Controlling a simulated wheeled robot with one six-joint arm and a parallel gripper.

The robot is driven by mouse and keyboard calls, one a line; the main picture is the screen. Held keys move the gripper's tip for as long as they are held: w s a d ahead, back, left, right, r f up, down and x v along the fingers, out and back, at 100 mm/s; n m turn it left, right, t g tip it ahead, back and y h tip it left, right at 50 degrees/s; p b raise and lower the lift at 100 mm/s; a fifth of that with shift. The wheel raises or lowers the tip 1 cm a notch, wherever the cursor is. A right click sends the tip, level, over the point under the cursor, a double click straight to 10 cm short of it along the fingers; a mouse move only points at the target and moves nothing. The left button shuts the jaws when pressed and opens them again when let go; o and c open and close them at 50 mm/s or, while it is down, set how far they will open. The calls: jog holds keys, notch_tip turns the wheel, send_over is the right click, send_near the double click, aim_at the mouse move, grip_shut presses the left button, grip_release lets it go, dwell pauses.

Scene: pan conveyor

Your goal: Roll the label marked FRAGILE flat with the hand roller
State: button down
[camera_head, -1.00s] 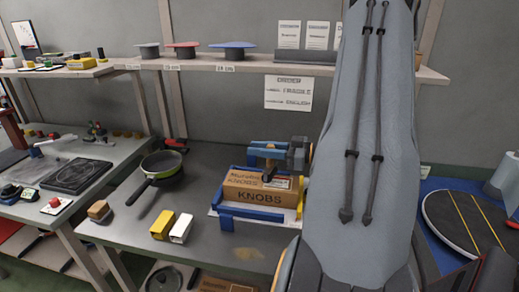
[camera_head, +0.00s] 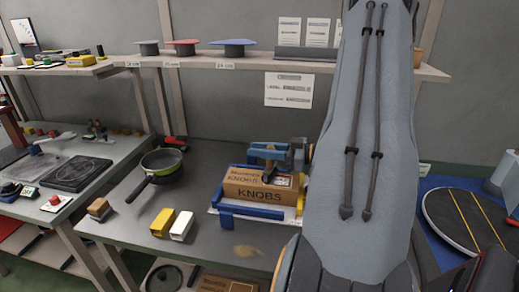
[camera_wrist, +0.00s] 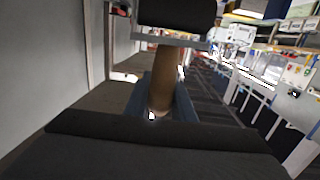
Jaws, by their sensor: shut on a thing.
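A brown cardboard box marked KNOBS (camera_head: 245,192) sits in a blue corner frame (camera_head: 240,212) on the grey bench. A small white and red label (camera_head: 282,180) lies on the box's top at the right; its wording is too small to read, and my gripper and the tool partly cover it. My gripper (camera_head: 268,154) is above the box top. In the wrist view it is shut on the brown handle of the hand roller (camera_wrist: 166,78). The dark roller (camera_wrist: 177,12) shows at the top of that view. I cannot tell whether the roller touches the label.
A green and black pan (camera_head: 162,164), a yellow block (camera_head: 162,222), a white block (camera_head: 182,226) and a brown block (camera_head: 98,208) stand left of the box. A shelf (camera_head: 250,63) with pan lids runs behind. A round dark disc (camera_head: 465,215) is at the right.

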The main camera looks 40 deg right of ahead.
jog(key=shift+s+d, duration=0.1)
jog(key=shift+p+v, duration=0.5)
jog(key=shift+v, duration=0.55)
jog(key=shift+d, duration=0.1)
jog(key=shift+p+v, duration=0.45)
jog(key=shift+v, duration=0.65)
jog(key=shift+f, duration=0.2)
jog(key=shift+x, duration=1.15)
jog(key=shift+r, duration=0.2)
jog(key=shift+a, duration=0.2)
